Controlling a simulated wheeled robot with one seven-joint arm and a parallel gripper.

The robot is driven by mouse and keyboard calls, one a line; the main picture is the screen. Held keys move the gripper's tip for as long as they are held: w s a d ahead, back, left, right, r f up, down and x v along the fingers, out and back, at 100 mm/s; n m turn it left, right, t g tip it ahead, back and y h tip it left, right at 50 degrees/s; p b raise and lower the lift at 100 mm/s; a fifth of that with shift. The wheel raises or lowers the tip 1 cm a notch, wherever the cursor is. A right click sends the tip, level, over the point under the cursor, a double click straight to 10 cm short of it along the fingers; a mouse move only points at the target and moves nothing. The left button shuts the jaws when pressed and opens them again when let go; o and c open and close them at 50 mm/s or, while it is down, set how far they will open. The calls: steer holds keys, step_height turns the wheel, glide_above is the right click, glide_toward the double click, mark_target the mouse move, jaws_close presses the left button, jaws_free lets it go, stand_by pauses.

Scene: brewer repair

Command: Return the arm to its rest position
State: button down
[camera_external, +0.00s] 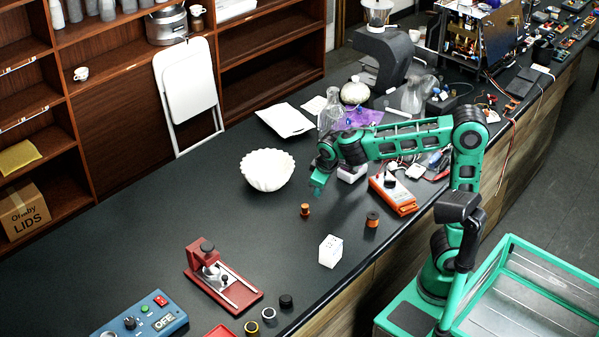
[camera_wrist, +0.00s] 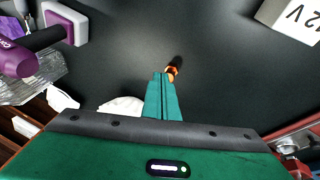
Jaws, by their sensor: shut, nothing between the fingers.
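My green arm reaches left over the dark bench in the external view. My gripper (camera_external: 318,187) points down above the bench top, to the right of the white fluted bowl (camera_external: 267,170). In the wrist view the two green fingers (camera_wrist: 162,98) are together with nothing between them. A small orange-brown spool (camera_external: 305,211) stands on the bench below and in front of the gripper. In the wrist view a small orange and dark piece (camera_wrist: 173,68) shows just past the fingertips; I cannot tell its exact distance from them.
A white block (camera_external: 330,251), another spool (camera_external: 372,219) and an orange meter (camera_external: 392,194) stand near the bench's front edge. A glass flask (camera_external: 330,110) is behind the gripper. A red press (camera_external: 222,277) is front left. The left-middle bench top (camera_external: 150,215) is clear.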

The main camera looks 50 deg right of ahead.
steer(key=s+d+f+m+g, duration=0.1)
steer(key=s+d+f+m, duration=0.1)
steer(key=s+d, duration=0.4)
steer(key=s+d+f+m+g, duration=0.1)
steer(key=s+d+m, duration=0.1)
steer(key=s+d, duration=0.5)
steer(key=s+d+f+m+g+y, duration=0.1)
steer(key=s+d+f+m, duration=0.1)
steer(key=s+d, duration=0.4)
steer(key=shift+s+d+f+m, duration=0.15)
steer(key=shift+d+m, duration=0.15)
steer(key=shift+d, duration=1.05)
steer(key=shift+s+d+f+m, duration=0.15)
steer(key=shift+d+m, duration=0.15)
steer(key=shift+d, duration=1)
steer(key=s+d+f+m+y, duration=0.1)
steer(key=s+f+m, duration=0.1)
steer(key=s, duration=0.6)
steer(key=shift+s+d+f+m+g, duration=0.15)
steer(key=shift+s+f+m+g, duration=0.15)
steer(key=shift+s+f+g, duration=0.15)
steer(key=shift+w, duration=0.15)
steer(key=shift+w+f, duration=0.25)
steer(key=shift+w, duration=0.25)
